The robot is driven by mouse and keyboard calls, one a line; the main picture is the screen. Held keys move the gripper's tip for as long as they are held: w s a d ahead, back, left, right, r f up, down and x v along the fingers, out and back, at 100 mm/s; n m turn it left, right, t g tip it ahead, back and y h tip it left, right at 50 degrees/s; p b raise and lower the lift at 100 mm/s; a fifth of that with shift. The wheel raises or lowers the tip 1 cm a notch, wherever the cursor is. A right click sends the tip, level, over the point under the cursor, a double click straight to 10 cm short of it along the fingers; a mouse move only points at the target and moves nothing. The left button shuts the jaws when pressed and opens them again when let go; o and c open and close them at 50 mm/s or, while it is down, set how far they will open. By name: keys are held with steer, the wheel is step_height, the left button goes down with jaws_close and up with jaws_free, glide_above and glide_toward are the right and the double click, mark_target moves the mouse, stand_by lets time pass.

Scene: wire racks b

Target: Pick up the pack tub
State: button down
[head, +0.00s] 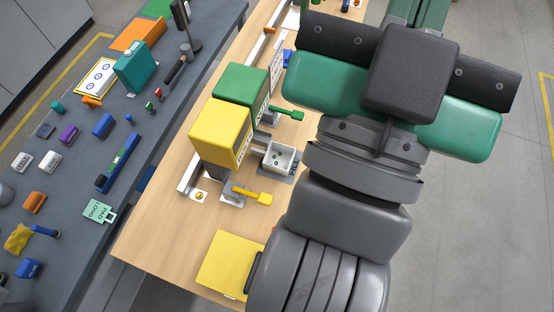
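A small white open tub (281,157) stands on the wooden table. It appears to be the pack tub. My large grey, black and green arm links cover the right side of the table. My gripper cannot be made out in the head view, so its opening and its distance from the tub are hidden.
A yellow dispenser (220,133) and a green dispenser (243,88) stand left of the tub. Their levers, yellow (252,196) and green (287,114), stick out near it. A yellow panel (230,265) lies at the front. A dark bench (75,220) with many small objects stands left.

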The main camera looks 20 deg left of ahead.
jaws_free()
stand_by(0.5)
